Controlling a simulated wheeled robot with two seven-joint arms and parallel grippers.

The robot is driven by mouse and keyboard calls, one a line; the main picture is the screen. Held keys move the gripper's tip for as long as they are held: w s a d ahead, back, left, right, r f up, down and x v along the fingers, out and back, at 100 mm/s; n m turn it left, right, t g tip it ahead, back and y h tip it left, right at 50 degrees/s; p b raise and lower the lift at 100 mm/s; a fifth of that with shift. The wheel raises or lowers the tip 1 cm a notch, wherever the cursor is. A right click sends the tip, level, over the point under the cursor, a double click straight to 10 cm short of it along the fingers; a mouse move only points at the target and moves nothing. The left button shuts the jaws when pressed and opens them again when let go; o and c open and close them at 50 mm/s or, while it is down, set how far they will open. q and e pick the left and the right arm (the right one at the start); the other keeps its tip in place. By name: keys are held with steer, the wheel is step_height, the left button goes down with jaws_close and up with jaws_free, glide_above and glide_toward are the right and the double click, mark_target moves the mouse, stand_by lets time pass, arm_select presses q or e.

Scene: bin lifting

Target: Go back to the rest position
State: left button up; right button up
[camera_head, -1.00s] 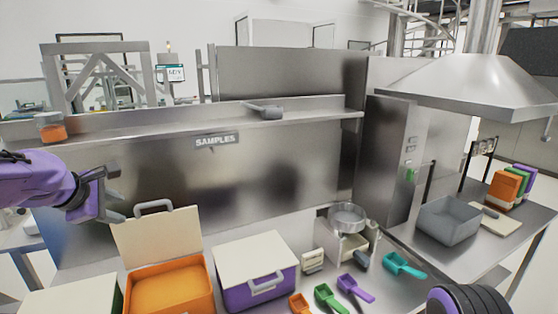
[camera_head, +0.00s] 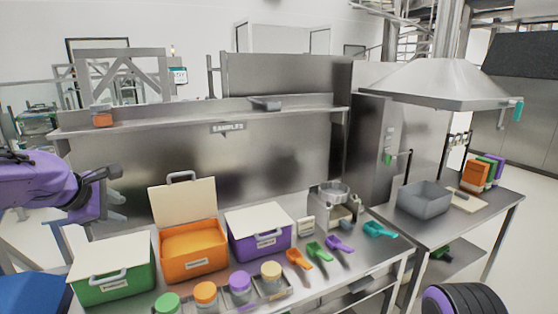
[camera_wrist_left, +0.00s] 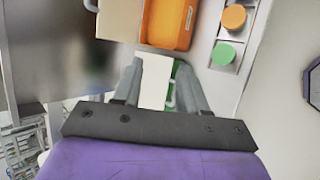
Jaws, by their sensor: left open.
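My left gripper (camera_head: 118,192) is open and empty, raised at the left of the head view in front of the steel back wall. In the left wrist view its two fingers (camera_wrist_left: 160,85) stand apart with nothing between them; the green bin's white lid shows beyond. The orange bin (camera_head: 193,258) stands on the bench with its lid up. The green bin (camera_head: 115,287) and the purple bin (camera_head: 262,245) have their lids closed. My right gripper is not in view; only a dark, ridged part of my right arm shows at the bottom right.
Jars with green, orange, purple and tan lids sit in a tray at the bench front. Several coloured scoops (camera_head: 318,252) lie to their right. A grey tub (camera_head: 424,200) is on the right-hand table. A shelf (camera_head: 200,120) spans the back.

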arm_select(q)
steer(key=a+f+m+t+y, duration=0.2)
steer(key=a+f+m+y, duration=0.1)
steer(key=a+f+y, duration=0.15)
steer(key=s+d+f+m+g+y+b, duration=0.1)
steer(key=s+f+m+b, duration=0.2)
steer(key=f, duration=1)
steer(key=s+d+f+m+g+y+b, duration=0.15)
steer(key=s+f+m, duration=0.25)
steer(key=f, duration=0.9)
steer(key=s+d+f+m+g+h+b, duration=0.1)
steer(key=s+d+f+m+g+b, duration=0.1)
steer(key=s+f, duration=1.2)
steer(key=s+d+f+m+g+h+b, duration=0.1)
steer(key=s+d+f+b, duration=0.4)
steer(key=s+f, duration=1)
steer(key=s+d+m+g, duration=0.1)
steer(key=s+d+g, duration=0.1)
steer(key=shift+s+f+m, duration=0.15)
steer(key=shift+s+m, duration=0.15)
steer(key=shift+s, duration=0.05)
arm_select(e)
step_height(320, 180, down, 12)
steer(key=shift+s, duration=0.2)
